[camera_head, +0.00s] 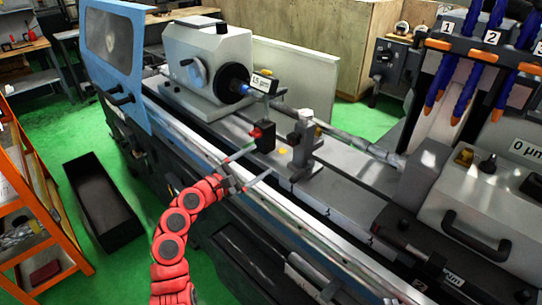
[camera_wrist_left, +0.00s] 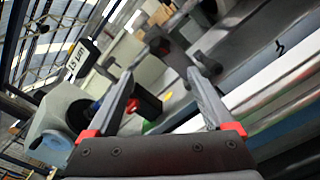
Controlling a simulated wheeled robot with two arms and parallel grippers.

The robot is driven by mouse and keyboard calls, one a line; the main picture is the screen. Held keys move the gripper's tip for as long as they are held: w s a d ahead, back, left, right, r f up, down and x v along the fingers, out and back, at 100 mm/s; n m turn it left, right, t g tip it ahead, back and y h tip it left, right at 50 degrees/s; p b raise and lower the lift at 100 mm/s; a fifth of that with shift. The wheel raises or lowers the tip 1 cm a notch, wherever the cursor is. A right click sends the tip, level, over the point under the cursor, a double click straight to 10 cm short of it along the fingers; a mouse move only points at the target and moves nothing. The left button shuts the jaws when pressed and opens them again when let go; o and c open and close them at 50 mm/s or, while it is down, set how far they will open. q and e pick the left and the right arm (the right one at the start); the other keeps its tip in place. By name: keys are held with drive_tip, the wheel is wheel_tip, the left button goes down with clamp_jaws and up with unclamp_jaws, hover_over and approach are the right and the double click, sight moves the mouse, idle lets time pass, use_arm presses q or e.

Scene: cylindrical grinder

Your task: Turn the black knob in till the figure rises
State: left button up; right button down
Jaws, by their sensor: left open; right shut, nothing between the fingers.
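My left gripper (camera_head: 261,160) reaches in over the machine bed, open, its fingers pointing at a small black block with a red top (camera_head: 264,138). In the left wrist view the open fingers (camera_wrist_left: 161,80) flank the red and black part (camera_wrist_left: 147,105), which shows nearer the left finger; contact cannot be told. A grey upright bracket (camera_head: 304,148) stands just right of it. A label reading 1.5 µm (camera_head: 262,82) is beside the black wheel head. A black knob (camera_head: 487,164) sits on the right-hand housing; which knob is the task's cannot be told. My right gripper is out of view.
A long shaft (camera_head: 365,146) runs along the bed to the right. The grey headstock (camera_head: 205,65) stands behind on the left. A label reading 0 µm (camera_head: 526,150) and blue hoses (camera_head: 490,30) are at the right. An orange rack (camera_head: 35,165) stands at far left.

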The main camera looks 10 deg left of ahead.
use_arm(q)
drive_tip(key=shift+v, duration=1.7)
drive_tip(key=shift+w, duration=0.1)
